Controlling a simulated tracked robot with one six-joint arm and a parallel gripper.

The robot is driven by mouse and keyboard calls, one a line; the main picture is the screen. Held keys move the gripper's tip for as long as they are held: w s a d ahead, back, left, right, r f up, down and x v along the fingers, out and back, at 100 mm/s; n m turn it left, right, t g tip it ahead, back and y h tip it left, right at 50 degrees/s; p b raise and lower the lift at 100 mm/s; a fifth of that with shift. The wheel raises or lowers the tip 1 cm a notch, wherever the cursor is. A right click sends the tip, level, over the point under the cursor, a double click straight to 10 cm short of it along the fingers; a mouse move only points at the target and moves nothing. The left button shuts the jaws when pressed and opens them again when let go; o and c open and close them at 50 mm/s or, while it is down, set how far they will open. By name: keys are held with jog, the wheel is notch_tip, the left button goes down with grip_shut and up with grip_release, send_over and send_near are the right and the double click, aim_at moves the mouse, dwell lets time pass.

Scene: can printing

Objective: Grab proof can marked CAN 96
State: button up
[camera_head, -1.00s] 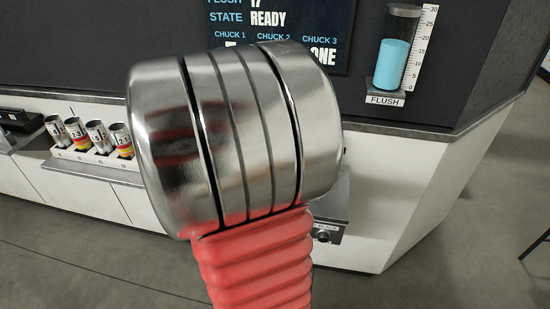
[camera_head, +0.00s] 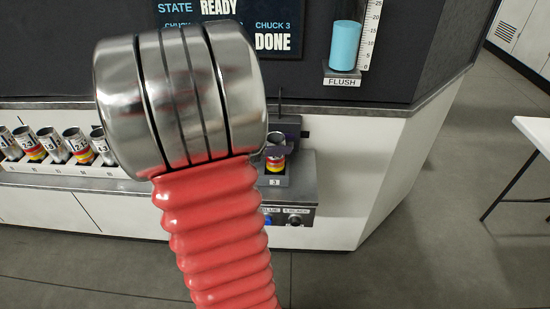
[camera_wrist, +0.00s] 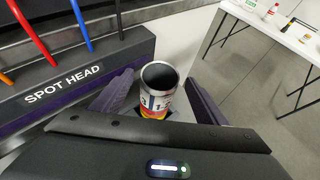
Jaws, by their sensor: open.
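A can with red and yellow bands (camera_head: 276,163) also shows in the head view, in a station marked 3. My gripper (camera_wrist: 157,88) is open, with one dark purple finger on each side of the can. Whether the fingers touch it is unclear. The can's lower part is hidden by my gripper body.
A SPOT HEAD unit (camera_wrist: 70,82) with coloured tubes is close on the left in the wrist view. A rack (camera_head: 85,170) of several cans stands at the left in the head view. A white table (camera_head: 538,132) is at the right, with open floor before it.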

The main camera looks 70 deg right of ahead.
jog(key=shift+s+d+f, duration=0.1)
jog(key=shift+s+d, duration=0.05)
jog(key=shift+d, duration=0.1)
jog(key=shift+x, duration=2.6)
jog(key=shift+f, duration=0.15)
jog(key=shift+c, duration=0.3)
jog(key=c, duration=1.1)
